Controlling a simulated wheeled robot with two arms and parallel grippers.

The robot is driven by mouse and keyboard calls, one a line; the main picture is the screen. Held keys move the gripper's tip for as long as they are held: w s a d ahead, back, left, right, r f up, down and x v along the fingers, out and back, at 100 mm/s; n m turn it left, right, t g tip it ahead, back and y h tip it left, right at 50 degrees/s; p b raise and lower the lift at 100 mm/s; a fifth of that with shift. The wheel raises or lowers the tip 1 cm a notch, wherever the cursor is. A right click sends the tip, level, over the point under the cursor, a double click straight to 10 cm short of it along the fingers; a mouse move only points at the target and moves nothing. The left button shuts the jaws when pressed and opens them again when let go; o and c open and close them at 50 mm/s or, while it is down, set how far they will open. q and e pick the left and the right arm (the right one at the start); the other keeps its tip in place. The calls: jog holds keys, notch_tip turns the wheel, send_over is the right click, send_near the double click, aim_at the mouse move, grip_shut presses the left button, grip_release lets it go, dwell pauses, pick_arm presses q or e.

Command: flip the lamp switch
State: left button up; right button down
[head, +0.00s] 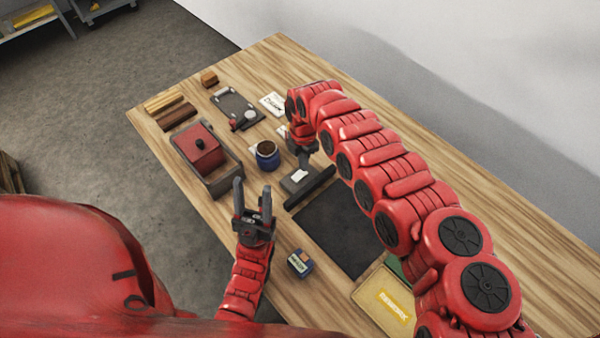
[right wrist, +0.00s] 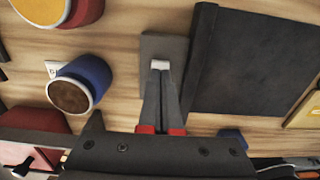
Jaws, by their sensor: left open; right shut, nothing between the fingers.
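The lamp switch is a small grey box (head: 294,187) with a white rocker (head: 299,176), lying on the wooden table beside a long dark bar. In the right wrist view the grey box (right wrist: 178,47) shows at top centre, with its white rocker (right wrist: 160,64) at my fingertips. My right gripper (right wrist: 162,74) is shut and empty, its fingertips over the rocker; I cannot tell whether they touch it. In the head view my right gripper (head: 303,163) reaches down just behind the switch. My left gripper (head: 252,190) is open and empty, left of the switch above the table.
A blue cup (head: 267,158) with brown contents stands left of the switch. A tray with a red box (head: 202,148) lies further left. A dark mat (head: 345,228) lies to the right, with a yellow-labelled tray (head: 385,302) beyond. A small blue box (head: 300,264) sits near the front edge.

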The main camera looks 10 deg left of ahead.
jog(key=shift+f+b, duration=0.95)
jog(key=shift+b, duration=0.05)
dwell(0.8)
jog(key=shift+r+p, duration=0.8)
jog(key=shift+r, duration=0.5)
jog(key=shift+r+p, duration=1.1)
jog(key=shift+r, duration=1.15)
jog(key=shift+s, duration=0.1)
